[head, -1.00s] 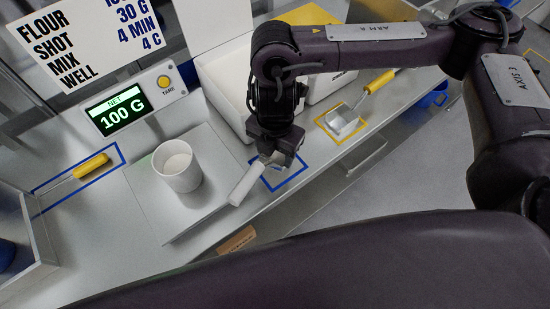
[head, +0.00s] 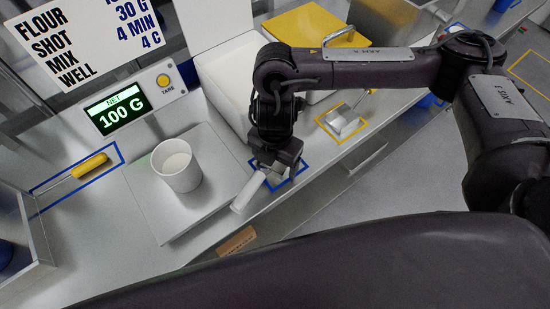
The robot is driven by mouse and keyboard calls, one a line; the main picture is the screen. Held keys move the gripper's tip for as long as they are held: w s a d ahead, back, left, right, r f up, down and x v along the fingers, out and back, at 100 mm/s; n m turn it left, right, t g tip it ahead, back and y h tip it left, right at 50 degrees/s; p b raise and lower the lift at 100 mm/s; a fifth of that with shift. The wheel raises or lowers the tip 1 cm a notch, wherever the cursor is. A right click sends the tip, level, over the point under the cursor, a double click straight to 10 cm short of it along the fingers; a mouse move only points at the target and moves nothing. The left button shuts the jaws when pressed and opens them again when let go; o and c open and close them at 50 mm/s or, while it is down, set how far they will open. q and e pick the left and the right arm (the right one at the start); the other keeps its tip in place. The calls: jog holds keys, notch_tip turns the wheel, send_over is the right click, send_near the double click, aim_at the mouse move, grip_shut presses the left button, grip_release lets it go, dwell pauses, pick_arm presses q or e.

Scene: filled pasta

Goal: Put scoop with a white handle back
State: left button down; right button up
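The scoop's white handle (head: 247,194) sticks out to the lower left from my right gripper (head: 275,171). The gripper looks shut on the scoop, just above the counter's front part. A blue outlined square (head: 293,180) lies on the counter right under the gripper. The scoop's metal end is mostly hidden by the fingers, so I cannot tell whether it touches the counter. My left gripper is not in view.
A white cup (head: 177,170) stands on the scale plate (head: 190,213) to the left; the display (head: 120,108) reads 100 G. A second metal scoop (head: 342,123) lies in a yellow outline. A yellow-handled tool (head: 90,166) lies in a blue outline. A pale bin (head: 222,80) stands behind my gripper.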

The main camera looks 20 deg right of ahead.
jog(key=shift+r, duration=0.3)
notch_tip(320, 180, up, 12)
jog(key=shift+f, duration=0.15)
dwell(0.4)
jog(key=shift+s, duration=0.1)
dwell(0.4)
